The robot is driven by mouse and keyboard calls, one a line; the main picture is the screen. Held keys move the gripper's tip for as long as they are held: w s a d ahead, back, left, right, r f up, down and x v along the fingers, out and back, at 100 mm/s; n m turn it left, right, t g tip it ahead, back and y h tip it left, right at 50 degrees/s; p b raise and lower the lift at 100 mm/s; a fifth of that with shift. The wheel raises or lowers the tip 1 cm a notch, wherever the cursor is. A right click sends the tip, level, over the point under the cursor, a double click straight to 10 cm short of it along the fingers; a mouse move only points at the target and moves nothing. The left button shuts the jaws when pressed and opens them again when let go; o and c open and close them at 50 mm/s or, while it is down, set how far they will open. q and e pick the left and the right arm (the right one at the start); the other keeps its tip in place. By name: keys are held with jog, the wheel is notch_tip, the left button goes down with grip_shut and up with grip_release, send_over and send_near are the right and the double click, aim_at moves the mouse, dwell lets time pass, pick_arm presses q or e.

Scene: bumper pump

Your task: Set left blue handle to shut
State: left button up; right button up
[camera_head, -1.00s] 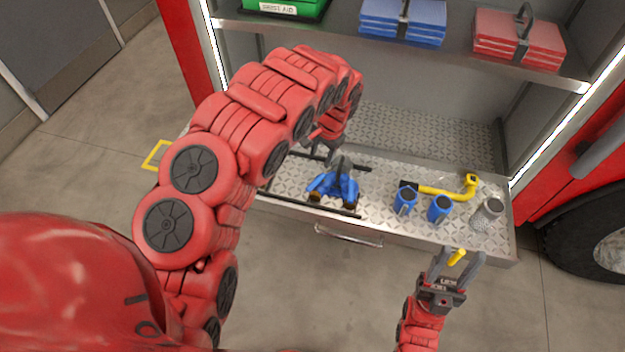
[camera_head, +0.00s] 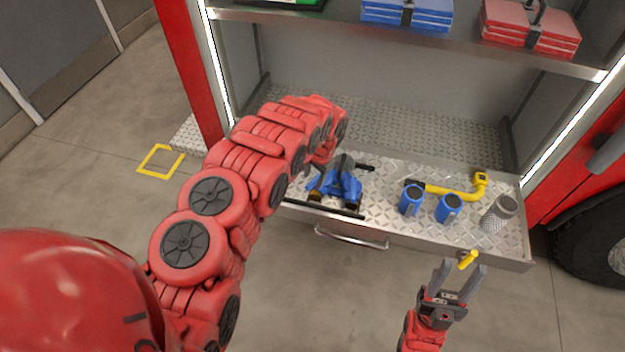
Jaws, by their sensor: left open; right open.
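A blue fitting (camera_head: 349,187) with brown ends and dark bars beside it sits on the left part of the pulled-out metal tray (camera_head: 380,228). Two upright blue pieces, a left one (camera_head: 410,201) and a right one (camera_head: 448,209), stand right of it. I cannot tell which part is the left blue handle or its setting. My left gripper (camera_head: 345,165) is open at the blue fitting, partly hidden by my red arm; contact is unclear. My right gripper (camera_head: 464,268) is open and empty in front of the tray's right end.
A yellow pipe (camera_head: 455,191) and a grey mesh cylinder (camera_head: 498,214) are on the tray's right part. A small yellow piece (camera_head: 468,259) shows near my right fingertips. A shelf (camera_head: 410,43) with blue cases (camera_head: 407,12) and red cases (camera_head: 530,27) is above.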

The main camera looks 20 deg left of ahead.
pick_arm(q)
jog(key=shift+a+f, duration=0.2)
jog(key=shift+f, duration=0.95)
jog(key=shift+w, duration=0.1)
grip_shut()
dwell(0.6)
